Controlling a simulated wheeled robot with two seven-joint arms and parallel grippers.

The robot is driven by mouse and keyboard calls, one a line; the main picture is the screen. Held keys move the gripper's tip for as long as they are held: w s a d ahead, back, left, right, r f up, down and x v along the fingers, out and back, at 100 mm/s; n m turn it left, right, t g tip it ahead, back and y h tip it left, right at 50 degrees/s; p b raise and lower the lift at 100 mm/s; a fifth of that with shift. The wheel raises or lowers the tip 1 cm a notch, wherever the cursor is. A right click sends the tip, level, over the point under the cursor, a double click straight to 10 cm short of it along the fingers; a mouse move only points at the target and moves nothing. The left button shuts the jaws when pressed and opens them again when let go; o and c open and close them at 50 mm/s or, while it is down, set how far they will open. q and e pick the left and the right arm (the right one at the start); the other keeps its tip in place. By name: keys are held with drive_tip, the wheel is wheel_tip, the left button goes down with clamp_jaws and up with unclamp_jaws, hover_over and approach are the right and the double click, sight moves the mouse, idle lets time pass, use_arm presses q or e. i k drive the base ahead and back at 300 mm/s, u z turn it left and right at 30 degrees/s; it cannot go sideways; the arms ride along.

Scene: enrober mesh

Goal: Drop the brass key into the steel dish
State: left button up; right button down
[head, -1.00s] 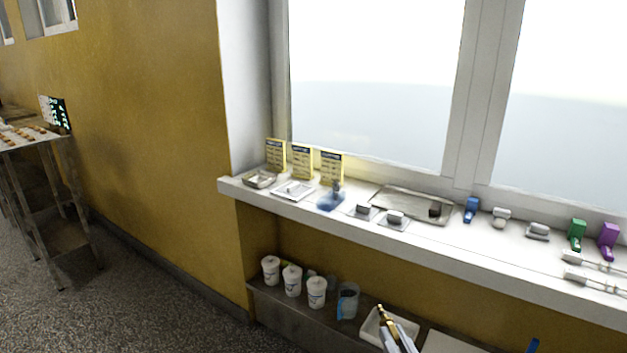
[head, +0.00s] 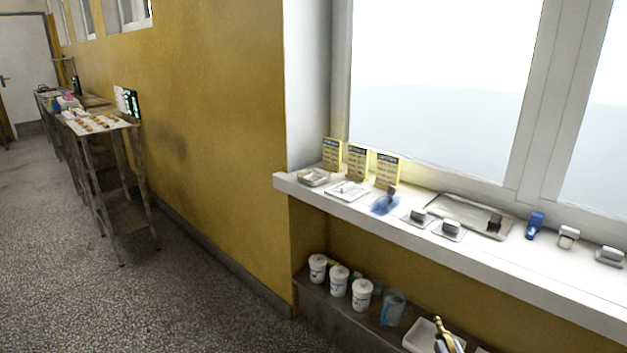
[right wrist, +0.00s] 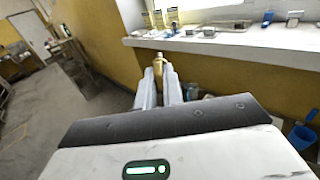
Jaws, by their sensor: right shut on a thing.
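My right gripper (head: 446,343) is at the bottom edge of the head view, below and in front of the window sill. In the right wrist view its two pale fingers (right wrist: 159,85) are shut on the brass key (right wrist: 158,62), which sticks out past the fingertips; in the head view the key (head: 437,323) shows as a small golden piece. A square metallic dish (head: 313,178), which looks like the steel dish, sits on the sill's left end, well up and left of the gripper. It looks empty. My left gripper is not in view.
Beside the dish on the sill (head: 287,182) are a flat tray (head: 346,191), a blurry blue thing (head: 384,204) and yellow cards (head: 357,161) behind. White jars (head: 339,280) stand on a lower shelf. A rack table (head: 98,123) stands far left; the floor between is clear.

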sight(314, 177)
drive_tip(key=u, duration=0.15)
drive_tip(key=i, duration=2.25)
drive_tip(key=u, duration=0.15)
